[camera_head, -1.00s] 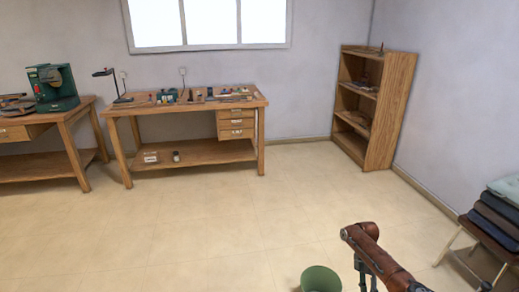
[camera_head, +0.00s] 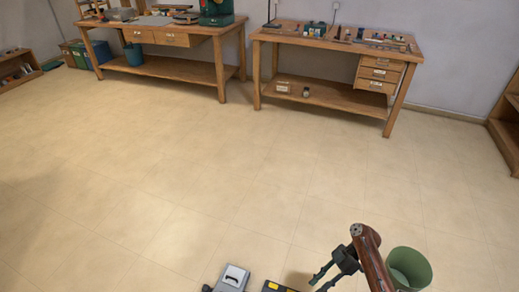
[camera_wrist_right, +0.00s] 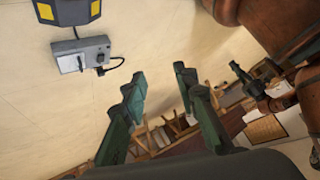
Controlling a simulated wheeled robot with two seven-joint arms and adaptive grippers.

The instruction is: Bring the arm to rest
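My right arm's brown link (camera_head: 370,252) stands at the bottom right of the head view. Its dark green gripper (camera_head: 318,284) reaches down and left over the floor. In the right wrist view its two fingers (camera_wrist_right: 162,92) are spread apart, with nothing between them. A brown arm part (camera_wrist_right: 275,103) of mine fills the right of that view. A small dark piece (camera_wrist_right: 243,76) at its end may be my left gripper, but its state is unclear. The head view shows no left gripper.
A green bin (camera_head: 408,268) stands right beside the right arm. A grey device (camera_head: 232,278) is at the bottom; it also shows in the wrist view (camera_wrist_right: 82,55). Wooden workbenches (camera_head: 340,92) (camera_head: 165,68) line the back. The floor (camera_head: 180,170) between is clear.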

